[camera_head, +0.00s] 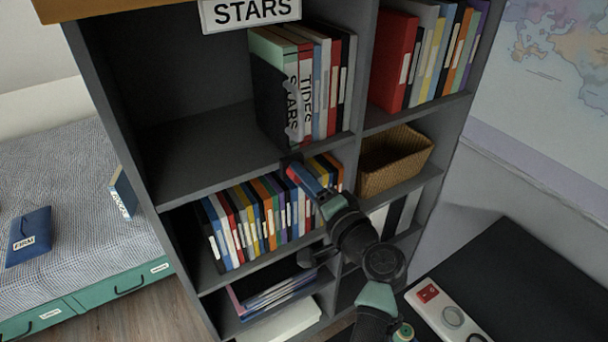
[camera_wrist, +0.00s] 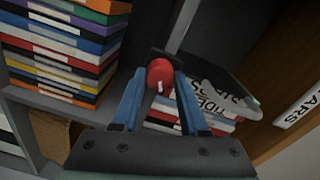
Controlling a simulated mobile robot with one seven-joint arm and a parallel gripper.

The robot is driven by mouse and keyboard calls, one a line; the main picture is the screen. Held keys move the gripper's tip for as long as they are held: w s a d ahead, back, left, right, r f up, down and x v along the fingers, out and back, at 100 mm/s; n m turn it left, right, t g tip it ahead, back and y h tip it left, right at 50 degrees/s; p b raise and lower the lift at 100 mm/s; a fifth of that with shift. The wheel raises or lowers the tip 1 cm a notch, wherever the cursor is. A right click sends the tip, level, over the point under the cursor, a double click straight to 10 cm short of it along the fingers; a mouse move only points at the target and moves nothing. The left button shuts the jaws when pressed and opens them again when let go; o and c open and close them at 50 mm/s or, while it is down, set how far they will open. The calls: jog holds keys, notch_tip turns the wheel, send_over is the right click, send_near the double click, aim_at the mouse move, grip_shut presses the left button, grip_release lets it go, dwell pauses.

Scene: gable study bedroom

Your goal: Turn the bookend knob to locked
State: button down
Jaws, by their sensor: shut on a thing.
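The red bookend knob (camera_wrist: 160,72) sits between the two blue fingers of my gripper (camera_wrist: 160,84) in the wrist view. My gripper is shut on it. A small pale mark shows on the knob, but I cannot read its setting. In the head view my gripper (camera_head: 293,170) reaches the front edge of the middle shelf, below the dark bookend (camera_head: 267,105). The bookend stands upright against the left end of a row of books, beside the book marked STARS (camera_head: 291,103). The fingers and arm hide most of the knob there.
The shelf left of the bookend is empty (camera_head: 200,150). Several upright books (camera_head: 255,215) fill the shelf below my gripper. A wicker basket (camera_head: 395,160) stands in the compartment to the right. A STARS sign (camera_head: 251,12) is at the top. A dark desk (camera_head: 510,275) is at lower right.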

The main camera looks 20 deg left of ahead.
jog(key=m+p, duration=0.2)
jog(key=m, duration=0.3)
dwell(0.6)
jog(key=shift+c, duration=2.2)
grip_release()
jog(key=v, duration=1.3)
jog(key=shift+b, duration=0.35)
jog(key=shift+w+d, duration=0.1)
jog(key=shift+w, duration=0.05)
